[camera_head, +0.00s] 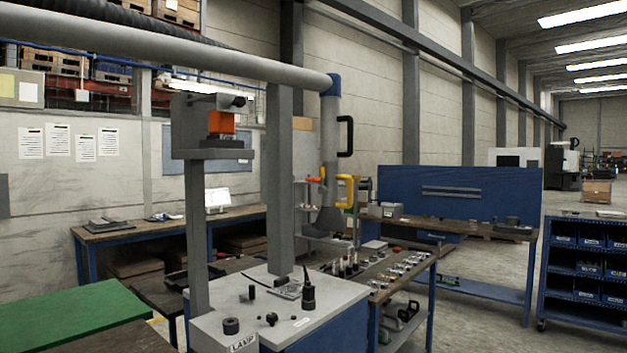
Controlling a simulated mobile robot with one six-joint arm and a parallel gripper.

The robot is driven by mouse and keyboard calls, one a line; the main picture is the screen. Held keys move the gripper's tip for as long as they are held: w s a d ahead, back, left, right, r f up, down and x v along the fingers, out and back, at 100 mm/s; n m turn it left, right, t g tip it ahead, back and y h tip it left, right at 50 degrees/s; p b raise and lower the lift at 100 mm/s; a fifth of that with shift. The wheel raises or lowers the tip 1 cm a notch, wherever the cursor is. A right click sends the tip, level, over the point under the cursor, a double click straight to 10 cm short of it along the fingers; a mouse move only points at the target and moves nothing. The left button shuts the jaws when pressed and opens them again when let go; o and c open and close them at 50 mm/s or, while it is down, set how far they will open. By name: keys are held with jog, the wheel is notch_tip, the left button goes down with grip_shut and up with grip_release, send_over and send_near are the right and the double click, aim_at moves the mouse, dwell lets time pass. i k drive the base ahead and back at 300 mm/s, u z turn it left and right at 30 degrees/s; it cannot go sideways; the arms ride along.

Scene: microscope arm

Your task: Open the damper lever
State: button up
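A grey pipe arm (329,130) hangs down from a blue elbow (331,85) and ends in a flared hood (327,221). A small orange-red lever-like piece (314,180) sticks out to the left of the pipe above the hood. A yellow handle (353,190) is on the right side at about the same height, and a black handle (349,137) is higher up. I cannot tell for certain which piece is the damper lever; the orange-red one looks most like it. My gripper is not in view.
A grey bench (309,323) with small black parts stands below the pipe arm. A grey post (198,235) carries a box with an orange block (221,123). A parts table (404,274) stands to the right, a green surface (70,305) at lower left. Open floor (480,325) lies right.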

aim_at(323, 189)
jog(key=i, duration=2.25)
jog(key=u, duration=0.45)
